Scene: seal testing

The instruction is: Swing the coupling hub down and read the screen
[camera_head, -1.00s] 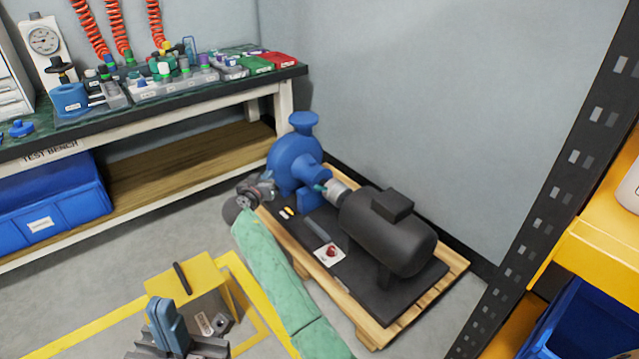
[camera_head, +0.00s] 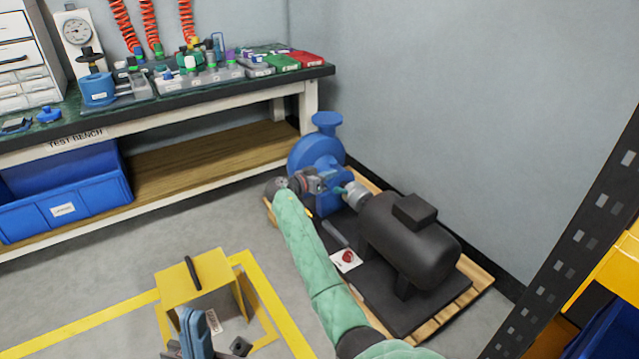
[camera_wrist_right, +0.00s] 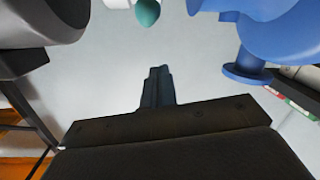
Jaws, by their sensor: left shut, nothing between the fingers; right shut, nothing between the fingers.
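The coupling hub (camera_head: 357,196) is a silver-grey cylinder between the blue pump (camera_head: 312,155) and the black motor (camera_head: 408,235). A small teal tip (camera_head: 340,190) shows at its pump side. My right gripper (camera_head: 335,183) is in front of the pump, close to the teal tip; contact cannot be told. In the right wrist view its fingers (camera_wrist_right: 157,85) are shut and empty, with the teal tip (camera_wrist_right: 147,12) above and the pump (camera_wrist_right: 270,40) to the right. My left gripper (camera_head: 195,330) is shut and empty at the bottom edge. No screen can be clearly made out.
The pump and motor stand on a wooden pallet (camera_head: 478,283) by the wall. A yellow box (camera_head: 185,283) stands on the floor near my left gripper. The test bench (camera_head: 200,105) carries parts and a dial gauge (camera_head: 76,32). A dark rack post (camera_head: 570,265) stands at right.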

